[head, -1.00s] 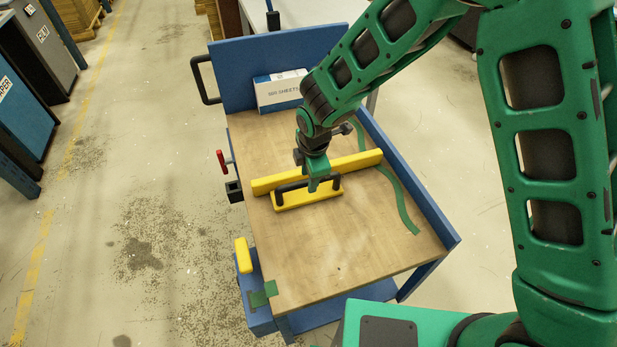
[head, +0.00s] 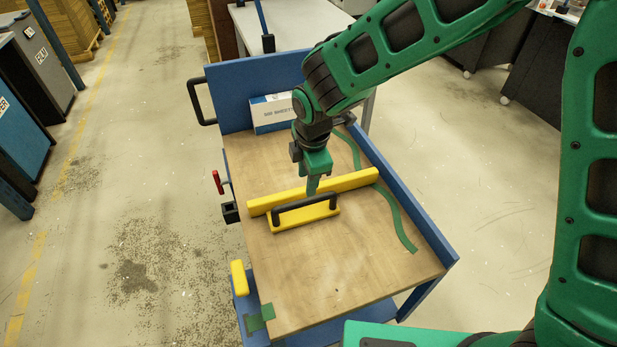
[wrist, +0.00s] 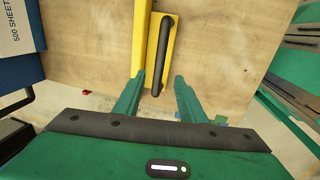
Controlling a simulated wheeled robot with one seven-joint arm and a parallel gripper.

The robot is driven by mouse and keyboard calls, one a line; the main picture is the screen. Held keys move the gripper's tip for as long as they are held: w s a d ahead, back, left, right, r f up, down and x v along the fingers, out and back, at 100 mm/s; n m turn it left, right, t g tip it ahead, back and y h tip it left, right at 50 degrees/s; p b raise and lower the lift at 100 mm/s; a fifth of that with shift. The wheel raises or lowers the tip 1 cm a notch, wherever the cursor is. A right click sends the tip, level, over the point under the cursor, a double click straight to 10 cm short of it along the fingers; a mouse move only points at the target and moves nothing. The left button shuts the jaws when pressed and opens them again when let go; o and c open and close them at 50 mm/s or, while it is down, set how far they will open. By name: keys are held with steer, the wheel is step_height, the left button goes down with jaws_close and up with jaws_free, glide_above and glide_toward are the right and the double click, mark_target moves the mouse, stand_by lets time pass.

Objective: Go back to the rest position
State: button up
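My gripper (head: 313,186) points down above the wooden top of a blue cart (head: 330,258). In the wrist view its two green fingers (wrist: 160,90) are spread with nothing between them. Below lies a yellow block with a black handle (head: 305,212), beside a long yellow bar (head: 355,182) on the cart top. In the wrist view the black handle (wrist: 163,55) lies ahead of the fingertips, apart from them.
A white and blue paper box (head: 274,114) stands against the cart's back panel. A green strip (head: 400,222) lies along the right side. A smaller yellow piece (head: 239,278) sits at the left front edge. The front of the cart top is clear.

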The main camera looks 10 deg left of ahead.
steer(key=d+r+m+h, duration=0.1)
steer(key=d+r+m, duration=0.25)
steer(key=d, duration=0.65)
steer(key=d+r+m, duration=0.3)
steer(key=d+m, duration=0.2)
steer(key=d, duration=0.5)
steer(key=d+r+m+h, duration=0.1)
steer(key=d+r+m, duration=0.25)
steer(key=d, duration=0.65)
steer(key=s+d+r+m+g, duration=0.1)
steer(key=s+d+r+m, duration=0.2)
steer(key=s+d+m, duration=0.75)
steer(key=s+d+m+g+y, duration=0.1)
steer(key=s+d+m, duration=0.6)
steer(key=s, duration=0.6)
steer(key=shift+d+r, duration=0.3)
steer(key=shift+d, duration=0.3)
steer(key=shift+m, duration=0.25)
